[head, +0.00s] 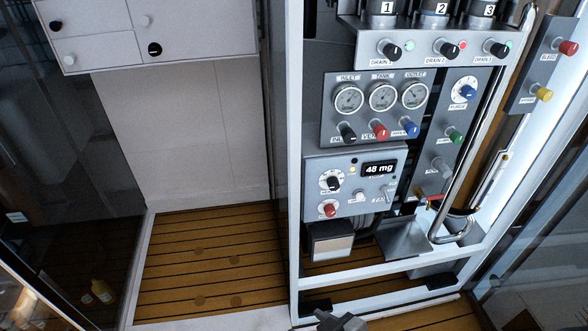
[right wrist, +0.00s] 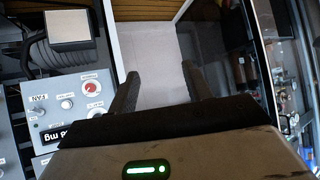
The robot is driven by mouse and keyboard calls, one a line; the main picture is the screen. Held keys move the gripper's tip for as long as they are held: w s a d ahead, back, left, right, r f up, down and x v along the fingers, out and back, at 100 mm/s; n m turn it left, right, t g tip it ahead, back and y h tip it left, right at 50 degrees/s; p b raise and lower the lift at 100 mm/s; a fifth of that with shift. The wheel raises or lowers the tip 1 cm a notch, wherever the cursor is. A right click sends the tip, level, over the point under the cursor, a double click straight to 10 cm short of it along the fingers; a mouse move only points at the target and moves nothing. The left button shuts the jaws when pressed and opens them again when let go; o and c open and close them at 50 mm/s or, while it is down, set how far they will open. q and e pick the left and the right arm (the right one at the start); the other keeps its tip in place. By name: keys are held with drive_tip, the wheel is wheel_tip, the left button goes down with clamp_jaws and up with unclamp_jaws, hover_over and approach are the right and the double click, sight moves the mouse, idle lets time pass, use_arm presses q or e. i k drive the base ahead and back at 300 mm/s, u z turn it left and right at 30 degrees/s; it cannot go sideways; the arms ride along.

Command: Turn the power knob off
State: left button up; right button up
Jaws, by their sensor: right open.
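The grey control box (head: 350,160) in the head view has a display (head: 379,169) reading 48 mg. A red knob (head: 328,209) sits at its lower left, below a black-pointer dial (head: 331,181). Their labels are too small to read, so I cannot tell which is the power knob. In the right wrist view the box appears upside down, with the red knob (right wrist: 92,87) left of my right gripper (right wrist: 161,82). That gripper is open and empty, its fingers apart and clear of the knobs. A dark grey part of mine shows at the head view's bottom edge. My left gripper is not seen.
A white frame post (head: 294,180) stands left of the box. Above are gauges (head: 382,97) with black, red and blue knobs. A steel pipe (head: 470,150) runs down the right. A block with a corrugated hose (right wrist: 72,28) is near the box. The slatted floor (head: 210,265) is open at left.

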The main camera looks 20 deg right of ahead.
sight(330, 209)
drive_tip(key=z, duration=0.45)
drive_tip(key=k, duration=1)
drive_tip(key=z, duration=0.05)
